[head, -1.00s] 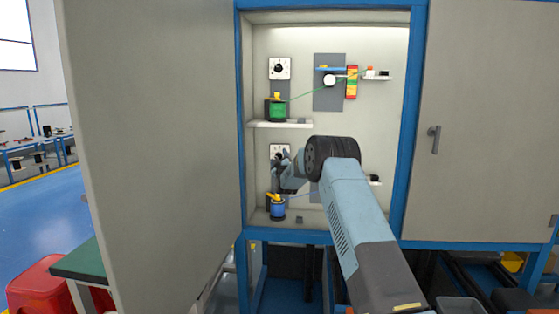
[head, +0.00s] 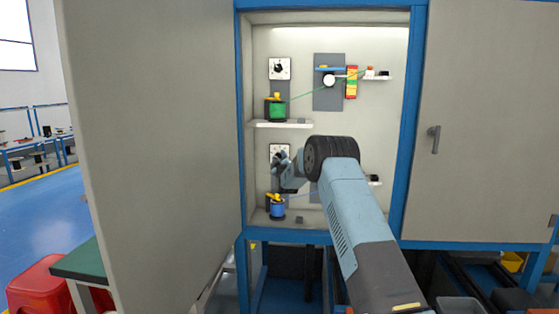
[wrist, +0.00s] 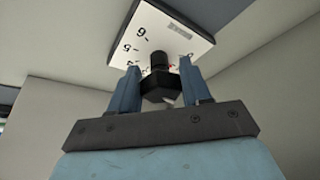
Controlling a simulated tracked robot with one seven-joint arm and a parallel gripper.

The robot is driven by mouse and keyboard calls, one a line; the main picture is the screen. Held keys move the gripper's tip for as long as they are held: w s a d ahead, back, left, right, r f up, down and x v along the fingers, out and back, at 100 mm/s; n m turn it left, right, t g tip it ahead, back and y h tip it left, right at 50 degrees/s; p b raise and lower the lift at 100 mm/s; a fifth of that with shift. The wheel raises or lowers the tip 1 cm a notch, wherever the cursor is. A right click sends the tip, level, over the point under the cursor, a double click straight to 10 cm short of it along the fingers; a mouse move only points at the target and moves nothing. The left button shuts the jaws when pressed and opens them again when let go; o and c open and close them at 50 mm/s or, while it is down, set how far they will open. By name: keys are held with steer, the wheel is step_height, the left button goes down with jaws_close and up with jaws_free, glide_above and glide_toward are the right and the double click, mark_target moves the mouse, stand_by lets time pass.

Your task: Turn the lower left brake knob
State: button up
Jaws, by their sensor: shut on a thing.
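The lower left brake knob (wrist: 160,87) is black and sits on a white dial plate (wrist: 165,35) with printed numbers. In the wrist view the two blue fingers of my gripper (wrist: 162,90) stand on either side of the knob, shut on it. In the head view my gripper (head: 282,166) reaches to the lower dial plate (head: 279,149) inside the cabinet. My gripper hides most of the lower knob there.
Above is an upper knob (head: 279,68) on its own plate, with a green spool (head: 277,110) on a shelf. A blue spool (head: 277,209) stands just below my gripper. The open cabinet door (head: 150,150) is on the left; a closed door (head: 490,120) is on the right.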

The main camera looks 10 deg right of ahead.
steer(key=shift+a+f+n+y, duration=0.15)
steer(key=shift+n+y, duration=0.25)
steer(key=shift+n, duration=0.4)
steer(key=o, duration=1)
steer(key=v, duration=1.3)
steer(key=shift+s, duration=0.4)
